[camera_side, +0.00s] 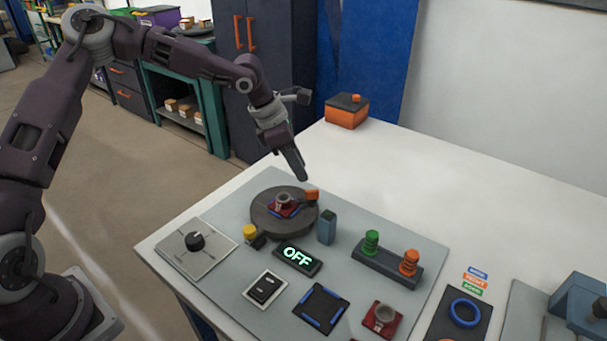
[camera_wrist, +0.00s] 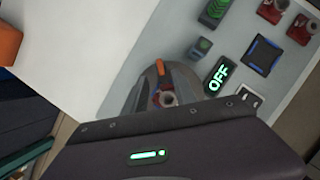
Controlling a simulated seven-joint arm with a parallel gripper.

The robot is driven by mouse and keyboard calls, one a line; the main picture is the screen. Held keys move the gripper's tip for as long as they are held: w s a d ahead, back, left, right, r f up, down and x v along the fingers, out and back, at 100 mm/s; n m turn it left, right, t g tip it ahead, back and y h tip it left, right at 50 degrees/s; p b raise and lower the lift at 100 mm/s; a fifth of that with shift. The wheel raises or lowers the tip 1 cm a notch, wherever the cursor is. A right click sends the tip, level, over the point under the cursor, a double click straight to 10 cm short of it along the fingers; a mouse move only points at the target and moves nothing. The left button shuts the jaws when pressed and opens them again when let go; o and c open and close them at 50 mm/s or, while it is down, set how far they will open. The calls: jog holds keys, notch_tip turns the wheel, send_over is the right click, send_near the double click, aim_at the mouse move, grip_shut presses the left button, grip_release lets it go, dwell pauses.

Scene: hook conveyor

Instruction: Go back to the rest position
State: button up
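My gripper (camera_side: 294,163) hangs in the air above the back edge of the round turntable (camera_side: 262,212), pointing down and apart from everything on the table. Its fingers look close together in the side view, but whether they are open or shut is not clear. In the wrist view the gripper body fills the lower part and hides much of the turntable. A red piece with a grey ring (camera_side: 283,203) sits on the turntable, and the ring also shows in the wrist view (camera_wrist: 168,99). No held object is visible.
On the grey panel are an OFF display (camera_side: 297,258), a blue-grey block (camera_side: 326,227), a green and orange button unit (camera_side: 387,260), a knob box (camera_side: 197,246) and a second red piece (camera_side: 382,318). An orange box (camera_side: 346,110) stands behind. The table's back right is clear.

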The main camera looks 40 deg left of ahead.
jog(key=w+d+r+m+t+y, duration=0.1)
jog(key=w+r+m+t, duration=0.15)
jog(key=r, duration=0.25)
jog(key=w+d+r+m+t, duration=0.1)
jog(key=r+m+t, duration=0.15)
jog(key=r, duration=0.35)
jog(key=s+d+r+m+t+h, duration=0.1)
jog(key=s+d+r+m, duration=0.3)
jog(key=r+m, duration=0.15)
jog(key=s+d+r+m+t, duration=0.1)
jog(key=s+d+r+m, duration=0.2)
jog(key=r+m, duration=0.25)
jog(key=s+r+m+g, duration=0.15)
jog(key=s+m, duration=0.55)
jog(key=s, duration=0.9)
jog(key=s+a+f+m+g+y, duration=0.1)
jog(key=s+a+f+m, duration=0.1)
jog(key=s+a, duration=0.3)
jog(key=s+a+f+m+g+y, duration=0.1)
jog(key=s+a+f, duration=0.3)
jog(key=s, duration=0.8)
jog(key=shift+s+a+f+m+g+y, duration=0.25)
jog(key=shift+a+f+m+g+y, duration=0.15)
jog(key=shift+a+g+y, duration=0.25)
